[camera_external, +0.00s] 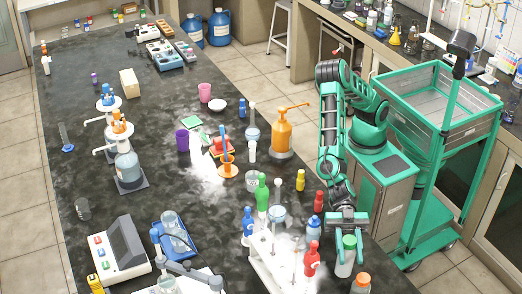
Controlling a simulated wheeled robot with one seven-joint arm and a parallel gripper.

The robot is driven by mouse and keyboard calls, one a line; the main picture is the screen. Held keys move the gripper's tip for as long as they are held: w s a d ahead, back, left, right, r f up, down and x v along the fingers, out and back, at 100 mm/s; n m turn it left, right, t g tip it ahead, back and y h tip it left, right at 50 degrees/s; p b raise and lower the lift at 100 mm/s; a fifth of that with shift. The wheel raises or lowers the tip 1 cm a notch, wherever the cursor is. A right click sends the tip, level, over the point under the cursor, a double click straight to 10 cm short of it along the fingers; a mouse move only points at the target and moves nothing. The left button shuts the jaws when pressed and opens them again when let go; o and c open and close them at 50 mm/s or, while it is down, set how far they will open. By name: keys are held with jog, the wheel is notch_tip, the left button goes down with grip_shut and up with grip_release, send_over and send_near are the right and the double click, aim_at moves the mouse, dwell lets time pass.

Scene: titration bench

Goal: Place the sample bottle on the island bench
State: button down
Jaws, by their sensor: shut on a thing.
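My gripper (348,233) is at the lower right, over the near right edge of the dark island bench (130,205). It points down and is shut on a pale bottle with a green cap (345,262), taken to be the sample bottle. The cap is just below the fingers, and the pale body hangs or stands under it. I cannot tell whether its base touches the bench top.
An orange-capped bottle (361,284), a red bottle (312,259) and a white rack (270,262) crowd around the gripper. An orange pump bottle (282,137) stands farther back. The bench's left middle has clear room. A green cart (440,130) stands to the right.

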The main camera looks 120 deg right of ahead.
aim_at(344, 251)
notch_tip(344, 251, down, 3)
jog(key=shift+f, duration=0.1)
jog(key=c, duration=1.3)
grip_release()
jog(key=shift+d, duration=0.1)
jog(key=v, duration=1.2)
